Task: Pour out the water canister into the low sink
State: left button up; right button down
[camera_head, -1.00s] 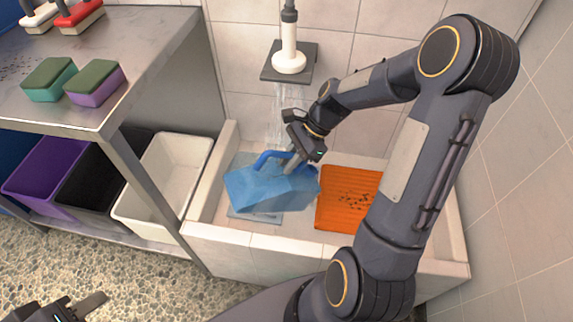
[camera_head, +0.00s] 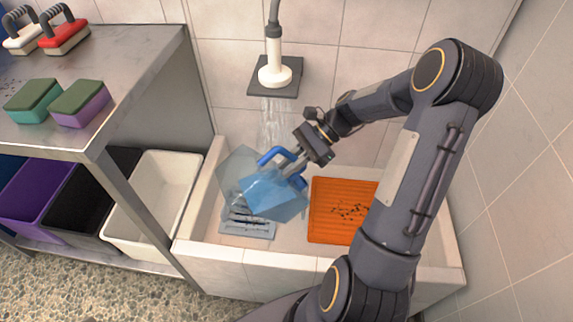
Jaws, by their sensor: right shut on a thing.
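The water canister (camera_head: 270,193) is a translucent blue container with a blue handle (camera_head: 274,154). It is tilted over the left part of the low sink (camera_head: 216,256). The blue water shows in its lower right part, and its upper left part looks clear. My right gripper (camera_head: 296,165) is shut on the canister at its handle side. A grey slatted piece (camera_head: 248,226) lies in the sink under the canister, partly hidden by it. I cannot tell whether water is leaving the canister. My left gripper is not in view.
An orange mat (camera_head: 338,196) with dark specks lies in the sink's right part. A white shower head (camera_head: 275,70) hangs on the wall, with water streaks below it. A metal table (camera_head: 150,60) with sponges and brushes stands left, above several bins, including a white one (camera_head: 160,190).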

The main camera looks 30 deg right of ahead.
jog(key=shift+d+r+y+p, duration=0.5)
jog(key=shift+d+y, duration=0.25)
jog(key=shift+y, duration=0.15)
jog(key=shift+s+d+r+t+y+p, duration=0.1)
jog(key=shift+s+d+t+y+p, duration=0.1)
jog(key=shift+d+y, duration=0.75)
jog(key=shift+s+d+r+t+y+p, duration=0.1)
jog(key=shift+d+y+p, duration=0.1)
jog(key=shift+d+y, duration=0.7)
